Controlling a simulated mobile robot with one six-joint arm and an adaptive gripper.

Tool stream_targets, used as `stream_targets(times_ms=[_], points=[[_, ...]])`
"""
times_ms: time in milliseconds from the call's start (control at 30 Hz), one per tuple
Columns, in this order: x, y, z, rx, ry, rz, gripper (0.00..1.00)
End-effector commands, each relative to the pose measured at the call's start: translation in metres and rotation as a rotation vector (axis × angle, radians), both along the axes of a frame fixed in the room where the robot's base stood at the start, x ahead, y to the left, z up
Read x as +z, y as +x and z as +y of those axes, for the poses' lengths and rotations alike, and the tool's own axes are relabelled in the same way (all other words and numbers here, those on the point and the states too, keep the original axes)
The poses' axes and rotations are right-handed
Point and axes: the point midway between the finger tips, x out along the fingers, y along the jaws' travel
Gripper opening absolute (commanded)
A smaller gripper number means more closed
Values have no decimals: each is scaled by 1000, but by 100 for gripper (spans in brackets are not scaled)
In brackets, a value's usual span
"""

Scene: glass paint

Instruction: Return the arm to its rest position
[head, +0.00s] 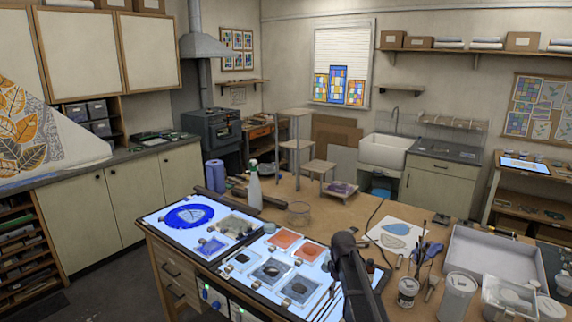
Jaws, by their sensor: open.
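A dark part of my arm (352,275) rises from the bottom edge, right of centre. It stands in front of the right end of the light panel on the worktable and hides part of it. I cannot make out any gripper fingers on it, and nothing held shows in this view.
The wooden worktable (262,213) carries lit panels with glass pieces, a spray bottle (254,186), a clear bowl (299,211) and a paper pattern (396,236). Jars, brushes and a grey tray (490,252) crowd its right side. Bare wood lies behind the panels.

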Motion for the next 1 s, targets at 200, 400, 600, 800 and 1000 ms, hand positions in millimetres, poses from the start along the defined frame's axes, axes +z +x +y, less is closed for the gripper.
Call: stream_targets(times_ms=[200, 400, 600, 800, 1000], points=[[-29, -72, 1, -197, 0, 0, 74], [-58, -156, 3, -462, 1, 0, 74], [-73, -206, 3, -646, 1, -1, 74], [-76, -217, 3, -706, 1, -1, 74], [-75, -216, 3, -707, 1, -1, 74]])
